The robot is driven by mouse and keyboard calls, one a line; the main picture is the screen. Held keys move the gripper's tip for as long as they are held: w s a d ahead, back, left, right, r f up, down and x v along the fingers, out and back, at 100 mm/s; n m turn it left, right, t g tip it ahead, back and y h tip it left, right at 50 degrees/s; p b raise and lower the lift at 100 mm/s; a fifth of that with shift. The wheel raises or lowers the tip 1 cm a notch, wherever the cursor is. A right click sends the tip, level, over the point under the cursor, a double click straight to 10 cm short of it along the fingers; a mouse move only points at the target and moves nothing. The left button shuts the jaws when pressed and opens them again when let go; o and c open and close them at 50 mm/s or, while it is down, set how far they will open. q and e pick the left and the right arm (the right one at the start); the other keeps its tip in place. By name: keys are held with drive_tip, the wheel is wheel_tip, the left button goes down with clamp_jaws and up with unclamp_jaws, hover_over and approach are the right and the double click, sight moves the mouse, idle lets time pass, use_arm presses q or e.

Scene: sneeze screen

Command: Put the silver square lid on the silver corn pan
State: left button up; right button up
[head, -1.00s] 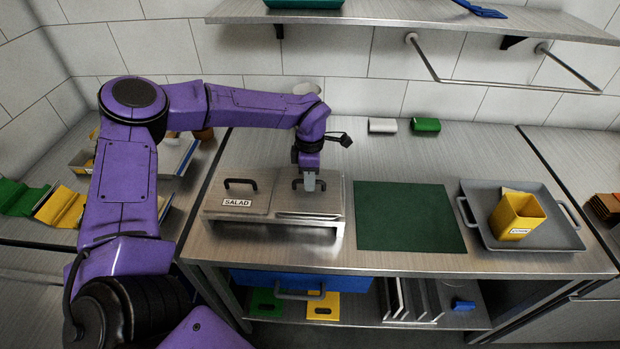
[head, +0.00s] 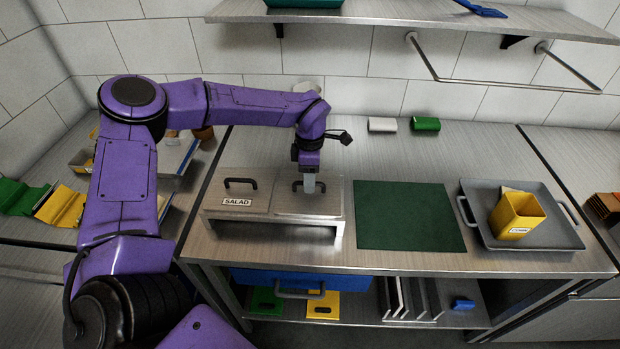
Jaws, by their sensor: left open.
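A silver square lid (head: 308,205) with a dark handle lies flat on the right half of the silver pan holder (head: 270,230) on the counter. The pan under it is hidden, so I cannot tell that it holds corn. A second silver lid (head: 247,203) with a dark handle covers the left half, above a label reading SALAD. My left gripper (head: 309,186) points down at the right lid's handle and is open; I cannot tell whether it touches the handle. My right gripper is not in view.
A green mat (head: 408,216) lies right of the holder. Further right is a grey tray (head: 478,236) with a yellow container (head: 516,215). A shelf (head: 420,18) and rail (head: 500,84) overhang the back. White and green items (head: 425,124) lie at the back.

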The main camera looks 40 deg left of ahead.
use_arm(q)
drive_tip(key=shift+r, duration=1.05)
drive_tip(key=r, duration=0.4)
drive_tip(key=shift+w+a, duration=0.15)
drive_tip(key=shift+w, duration=0.05)
